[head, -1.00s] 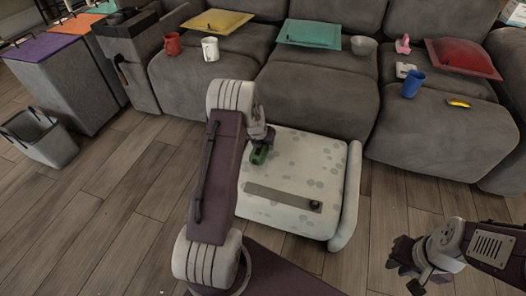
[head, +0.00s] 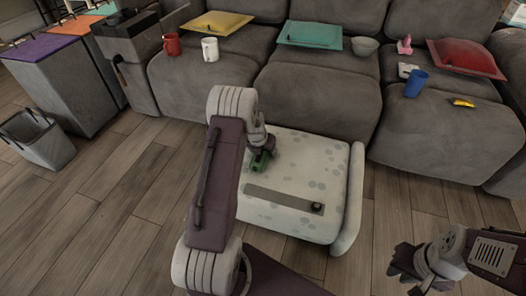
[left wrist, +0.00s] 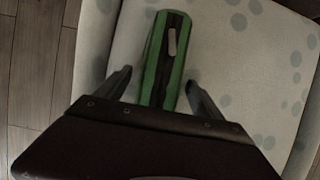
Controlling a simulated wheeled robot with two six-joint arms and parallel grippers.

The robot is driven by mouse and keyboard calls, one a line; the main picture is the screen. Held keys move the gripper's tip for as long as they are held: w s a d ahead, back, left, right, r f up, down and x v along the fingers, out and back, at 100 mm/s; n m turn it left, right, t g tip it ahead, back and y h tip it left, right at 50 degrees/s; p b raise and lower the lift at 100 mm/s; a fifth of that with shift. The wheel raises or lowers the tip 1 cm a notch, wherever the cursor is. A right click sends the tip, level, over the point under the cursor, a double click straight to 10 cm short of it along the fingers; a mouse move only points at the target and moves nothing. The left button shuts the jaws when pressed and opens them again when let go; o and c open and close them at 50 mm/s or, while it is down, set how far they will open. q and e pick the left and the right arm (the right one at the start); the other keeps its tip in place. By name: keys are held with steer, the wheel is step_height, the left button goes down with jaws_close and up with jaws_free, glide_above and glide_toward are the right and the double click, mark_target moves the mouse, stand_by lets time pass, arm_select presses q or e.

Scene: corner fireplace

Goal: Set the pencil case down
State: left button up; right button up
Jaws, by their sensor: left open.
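The pencil case (left wrist: 163,62) is green with dark stripes and a pale tab. It lies on the spotted white seat (left wrist: 255,50), between and beyond the open fingers of my left gripper (left wrist: 157,88) in the left wrist view. Gaps show on both sides, so the fingers do not grip it. In the head view the pencil case (head: 261,160) is a small green shape on the seat's left part, partly hidden by my left gripper (head: 262,152). My right gripper (head: 402,268) hangs over the floor at the lower right, apart from everything; its jaw state is unclear.
A grey strip with a dark round knob (head: 285,199) lies across the seat's front. Behind stands a grey sofa with a red mug (head: 172,43), white mug (head: 210,49), bowl (head: 365,46), blue cup (head: 415,83) and cushions.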

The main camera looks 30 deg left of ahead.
arm_select(q)
steer(key=p+v, duration=0.6)
steer(key=v, duration=0.5)
steer(key=shift+s+r, duration=0.2)
steer(key=shift+r, duration=0.15)
steer(key=s+d+r+n+g, duration=0.1)
steer(key=s+d+r+n, duration=0.1)
steer(key=s+d+n, duration=0.7)
steer(key=s+d+r+n+g+h, duration=0.1)
steer(key=s+d+r+n, duration=0.3)
steer(key=n, duration=0.9)
steer(key=s+d+r+n+g, duration=0.1)
steer(key=s+d+n, duration=0.3)
steer(key=s+n, duration=0.55)
step_height(320, 180, up, 41)
steer(key=w+n+p, duration=0.2)
steer(key=p, duration=3.9)
steer(key=shift+d+p, duration=0.2)
steer(key=shift+p, duration=0.1)
